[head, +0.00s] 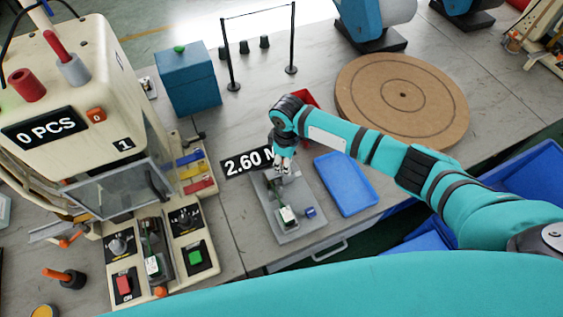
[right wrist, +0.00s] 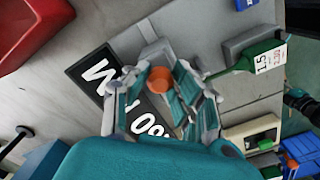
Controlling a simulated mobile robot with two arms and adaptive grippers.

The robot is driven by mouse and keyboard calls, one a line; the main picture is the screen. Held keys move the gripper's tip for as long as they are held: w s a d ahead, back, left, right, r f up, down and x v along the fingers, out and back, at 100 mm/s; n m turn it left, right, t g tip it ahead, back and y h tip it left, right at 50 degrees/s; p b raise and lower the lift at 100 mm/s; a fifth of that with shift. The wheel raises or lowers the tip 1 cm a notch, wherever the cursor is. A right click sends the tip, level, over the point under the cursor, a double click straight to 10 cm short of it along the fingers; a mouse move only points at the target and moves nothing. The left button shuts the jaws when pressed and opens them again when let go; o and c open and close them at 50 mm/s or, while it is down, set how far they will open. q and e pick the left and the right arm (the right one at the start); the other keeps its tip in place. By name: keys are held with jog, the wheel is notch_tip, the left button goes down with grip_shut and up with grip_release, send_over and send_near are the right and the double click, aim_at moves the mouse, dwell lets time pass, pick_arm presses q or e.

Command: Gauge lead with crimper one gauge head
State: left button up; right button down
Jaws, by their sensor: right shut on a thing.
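The gauge is a grey plate (head: 300,234) with a black display (head: 246,162) whose readout begins "2.60" and is partly hidden by my gripper. My right gripper (head: 281,169) is over the plate's far end. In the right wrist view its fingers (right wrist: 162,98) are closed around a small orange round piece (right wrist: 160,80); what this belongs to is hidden. A green part with a white tag (right wrist: 268,60), reading 1.5, lies beside the fingers. A green-and-white piece (head: 287,215) sits on the plate in the head view. My left gripper is not in view.
The cream crimper (head: 92,120) at left shows "0 PCS" and 1; a green-and-white piece (head: 152,264) lies between its panels. A blue tray (head: 346,183) is right of the gauge. A round brown board (head: 402,101) lies behind.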

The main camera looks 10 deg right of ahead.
jog(key=d, duration=0.3)
jog(key=shift+w+d, duration=0.25)
jog(key=shift+w, duration=0.15)
jog(key=c, duration=1.4)
grip_release()
jog(key=shift+r, duration=0.1)
jog(key=o, duration=0.3)
notch_tip(320, 180, up, 12)
jog(key=shift+s, duration=0.1)
